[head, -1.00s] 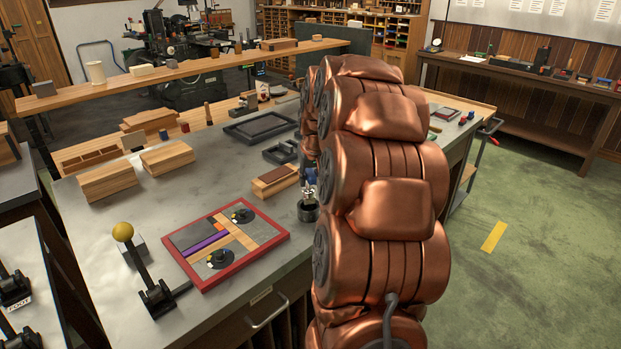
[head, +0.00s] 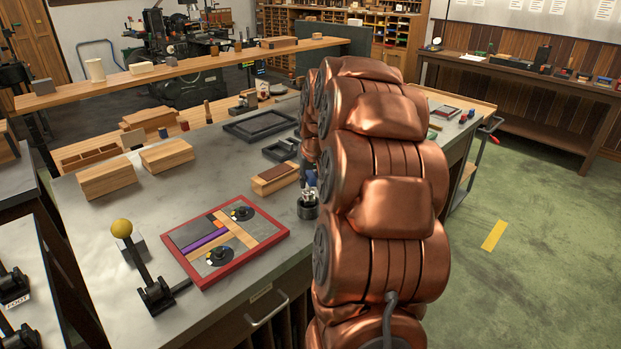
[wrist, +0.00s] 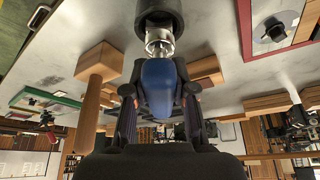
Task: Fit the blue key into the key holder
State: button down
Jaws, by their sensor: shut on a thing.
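The blue key (wrist: 158,85) has a rounded blue grip and a silvery metal end (wrist: 160,42). My gripper (wrist: 158,98) is shut on its blue grip, one dark finger on each side. The metal end meets the dark round key holder (wrist: 158,12) at the wrist view's top edge. I cannot tell how deep it sits. In the head view the key holder (head: 307,212) is a small black cylinder on the bench, close beside my copper arm. The key's blue part (head: 311,178) shows just above it, upright.
A red-framed board (head: 222,240) and a yellow-knobbed lever (head: 140,262) are on the grey bench, left of the holder. A wooden block with a dark top (head: 275,177) is close behind it. Wooden boxes (head: 107,178) and a dark tray (head: 258,126) are farther back.

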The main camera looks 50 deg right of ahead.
aim_at(310, 194)
jog(key=shift+f+b, duration=0.9)
jog(key=shift+f, duration=0.7)
jog(key=c, duration=0.9)
grip_release()
jog(key=shift+o, duration=0.2)
jog(key=v, duration=1.2)
jog(key=shift+a, duration=0.1)
